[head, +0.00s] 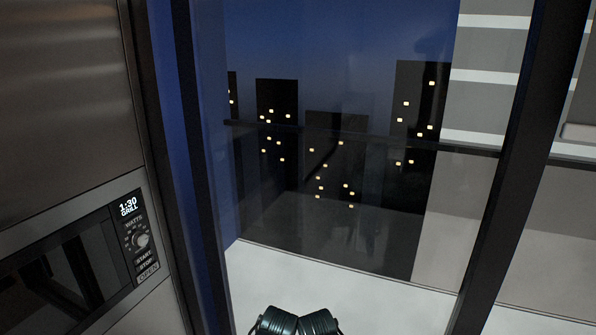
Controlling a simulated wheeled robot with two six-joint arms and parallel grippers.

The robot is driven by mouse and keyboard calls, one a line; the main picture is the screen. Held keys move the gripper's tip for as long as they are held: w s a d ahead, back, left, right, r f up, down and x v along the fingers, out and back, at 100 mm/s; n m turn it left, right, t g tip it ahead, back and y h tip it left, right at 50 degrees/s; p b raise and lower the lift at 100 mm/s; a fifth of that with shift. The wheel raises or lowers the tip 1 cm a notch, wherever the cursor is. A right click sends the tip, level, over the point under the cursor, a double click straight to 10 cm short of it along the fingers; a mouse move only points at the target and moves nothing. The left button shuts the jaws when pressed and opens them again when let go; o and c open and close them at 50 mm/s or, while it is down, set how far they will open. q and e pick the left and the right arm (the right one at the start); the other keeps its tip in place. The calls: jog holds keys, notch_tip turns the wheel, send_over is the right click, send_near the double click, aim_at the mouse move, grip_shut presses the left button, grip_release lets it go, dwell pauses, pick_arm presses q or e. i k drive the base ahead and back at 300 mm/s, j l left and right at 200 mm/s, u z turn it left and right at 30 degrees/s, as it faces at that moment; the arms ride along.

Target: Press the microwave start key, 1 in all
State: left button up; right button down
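The microwave (62,274) is built into a steel front at the lower left of the head view. Its dark door faces me at a slant. The control panel on its right side has a lit display (128,207) reading 1:30 GRILL, with a round knob (141,241) under it. The start key (143,259) is just below the knob, above the stop key (146,267) and the open key (148,276). Nothing touches or covers the keys.
A steel cabinet front (65,100) rises above the microwave. To its right are dark-framed glass panes with a black rail (350,134), and lit buildings at night behind. A pale floor (370,290) shows beyond the glass.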

aim_at(149, 252)
jog(key=i+j+u, duration=0.75)
jog(key=j, duration=0.2)
jog(key=k, duration=0.1)
